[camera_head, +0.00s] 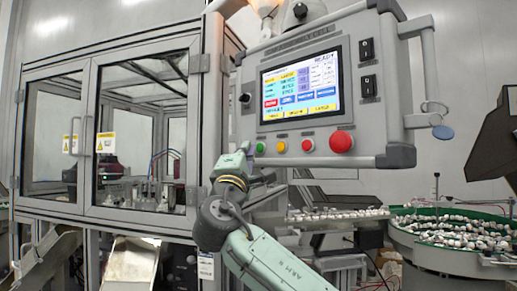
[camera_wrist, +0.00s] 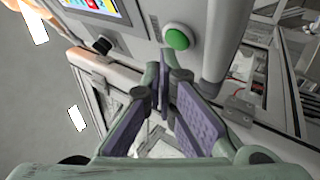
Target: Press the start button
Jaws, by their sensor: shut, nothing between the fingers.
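The control panel (camera_head: 395,85) carries a round green button (camera_head: 260,147) at the left end of its lower row of buttons. The green button also shows in the wrist view (camera_wrist: 178,38), just beyond and slightly right of my fingertips. My gripper (camera_head: 246,148) is beside the green button in the head view, at its left. My gripper also fills the lower middle of the wrist view (camera_wrist: 172,66), with purple pads and no object between them. It is shut. Whether a fingertip touches the button, I cannot tell; a gap seems to show in the wrist view.
Right of the green button are a yellow button (camera_head: 281,147), a red button (camera_head: 307,145) and a large red mushroom button (camera_head: 341,141). A lit screen (camera_head: 300,87) is above. A glass-doored cabinet (camera_head: 88,140) stands left. A green-rimmed bowl of caps (camera_head: 450,262) stands right.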

